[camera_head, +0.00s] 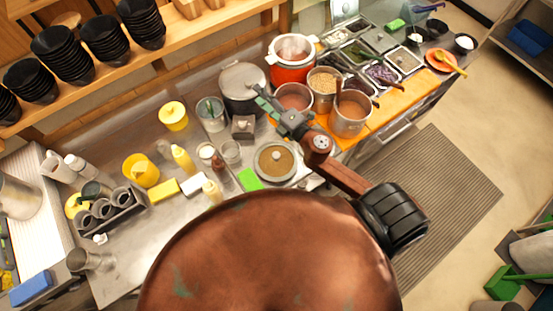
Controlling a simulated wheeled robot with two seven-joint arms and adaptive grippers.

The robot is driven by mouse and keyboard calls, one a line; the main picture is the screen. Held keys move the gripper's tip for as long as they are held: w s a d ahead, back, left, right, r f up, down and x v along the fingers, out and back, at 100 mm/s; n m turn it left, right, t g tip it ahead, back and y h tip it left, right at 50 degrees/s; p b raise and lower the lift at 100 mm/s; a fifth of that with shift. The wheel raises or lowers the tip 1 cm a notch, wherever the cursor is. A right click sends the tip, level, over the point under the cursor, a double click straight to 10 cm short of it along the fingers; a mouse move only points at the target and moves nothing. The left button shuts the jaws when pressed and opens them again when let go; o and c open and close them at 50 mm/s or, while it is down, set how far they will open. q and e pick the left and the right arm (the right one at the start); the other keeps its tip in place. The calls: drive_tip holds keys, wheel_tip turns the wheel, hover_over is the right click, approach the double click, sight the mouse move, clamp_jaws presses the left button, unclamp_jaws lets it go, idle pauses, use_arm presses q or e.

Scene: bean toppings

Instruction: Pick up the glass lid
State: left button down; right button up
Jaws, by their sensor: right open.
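The glass lid (265,167) is round with a pale rim and a small light knob at its middle. Brown shows through it. It lies level on the steel counter, in front of my right arm. My right gripper (262,101) is open and empty, beyond the lid and in front of the large grey pot (238,77). It is apart from the lid, and nothing covers the lid's top. My left gripper is not in view.
A bright green block (250,179) lies left of the lid, near a small glass jar (231,152). Metal pots (351,113) and a red cooker (291,72) stand behind. Topping trays (381,75) line the back right.

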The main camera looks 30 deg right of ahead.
drive_tip(key=s+a+f+n+g+y, duration=0.25)
drive_tip(key=a+n+g+y, duration=0.4)
drive_tip(key=a+n, duration=0.55)
drive_tip(key=n+g+h+p, duration=0.1)
drive_tip(key=n+g+h, duration=0.7)
drive_tip(key=n, duration=0.4)
hover_over(277, 155)
drive_tip(key=s, duration=0.2)
wheel_tip(277, 155, down, 19)
drive_tip(key=y, duration=0.1)
drive_tip(key=shift+w+d+f+g+p, duration=0.1)
drive_tip(key=shift+d+f+g+p, duration=0.15)
drive_tip(key=shift+f, duration=0.35)
drive_tip(key=shift+w+d+f+g+p, duration=0.15)
drive_tip(key=shift+d+f, duration=0.1)
drive_tip(key=shift+f, duration=0.3)
drive_tip(key=p+x, duration=0.1)
drive_tip(key=x, duration=0.1)
drive_tip(key=p+x, duration=0.1)
drive_tip(key=x, duration=0.2)
drive_tip(key=shift+w+d, duration=0.2)
drive_tip(key=shift+w, duration=0.05)
drive_tip(key=shift+w+f, duration=0.1)
drive_tip(key=shift+f, duration=0.15)
